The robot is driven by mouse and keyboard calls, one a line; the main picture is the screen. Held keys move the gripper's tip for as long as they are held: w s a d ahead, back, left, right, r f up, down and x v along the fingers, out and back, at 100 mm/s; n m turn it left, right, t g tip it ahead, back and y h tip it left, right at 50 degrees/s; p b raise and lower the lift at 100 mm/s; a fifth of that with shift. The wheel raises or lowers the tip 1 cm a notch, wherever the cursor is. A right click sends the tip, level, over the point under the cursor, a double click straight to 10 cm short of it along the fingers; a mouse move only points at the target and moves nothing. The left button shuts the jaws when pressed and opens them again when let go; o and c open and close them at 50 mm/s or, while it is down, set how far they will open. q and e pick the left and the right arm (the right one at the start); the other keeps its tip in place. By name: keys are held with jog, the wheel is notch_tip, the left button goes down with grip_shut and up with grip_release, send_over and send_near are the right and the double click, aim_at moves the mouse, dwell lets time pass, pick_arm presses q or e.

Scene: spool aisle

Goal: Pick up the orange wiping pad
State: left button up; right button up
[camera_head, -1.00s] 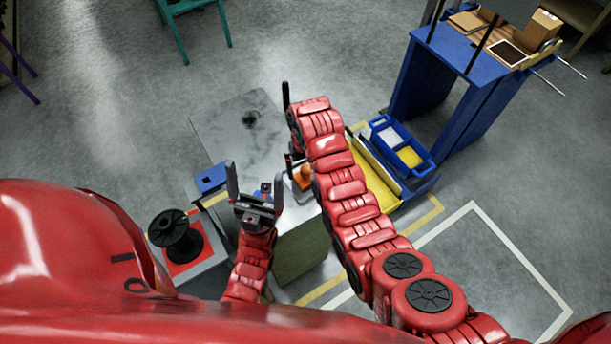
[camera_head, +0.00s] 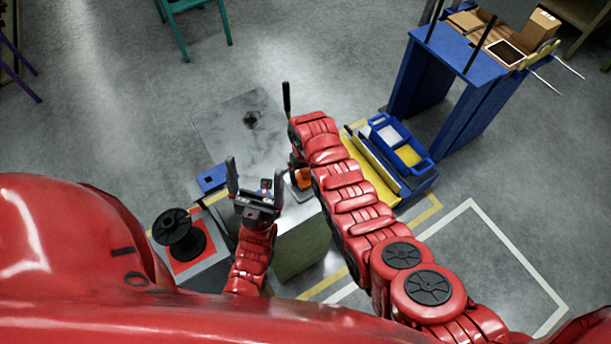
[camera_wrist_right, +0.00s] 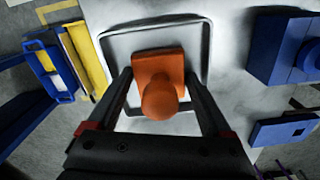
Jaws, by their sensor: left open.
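The orange wiping pad (camera_wrist_right: 158,75) has a flat block base and a rounded knob. In the right wrist view it lies in a shallow light tray (camera_wrist_right: 115,45). My right gripper (camera_wrist_right: 159,73) is open, with one finger on each side of the pad; whether either touches it is unclear. In the head view the pad (camera_head: 303,178) shows beside my right arm, partly hidden, and the right gripper is mostly hidden too. My left gripper (camera_head: 255,190) is open and empty, pointing up to the left of the pad.
A blue block (camera_head: 212,179) sits on the table edge. Blue bins (camera_head: 402,145) and a yellow strip lie right of my right arm. A blue cart (camera_head: 450,50) stands at upper right.

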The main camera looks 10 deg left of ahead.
jog(key=c, duration=0.5)
jog(key=shift+w+r+b, duration=0.1)
jog(key=shift+r+b, duration=0.4)
jog(key=shift+r, duration=0.55)
notch_tip(320, 180, up, 5)
jog(key=shift+f+b, duration=0.15)
jog(key=shift+b, duration=0.95)
jog(key=shift+r+p, duration=0.45)
jog(key=shift+r, duration=0.5)
jog(key=shift+r+p, duration=0.35)
jog(key=shift+r, duration=0.35)
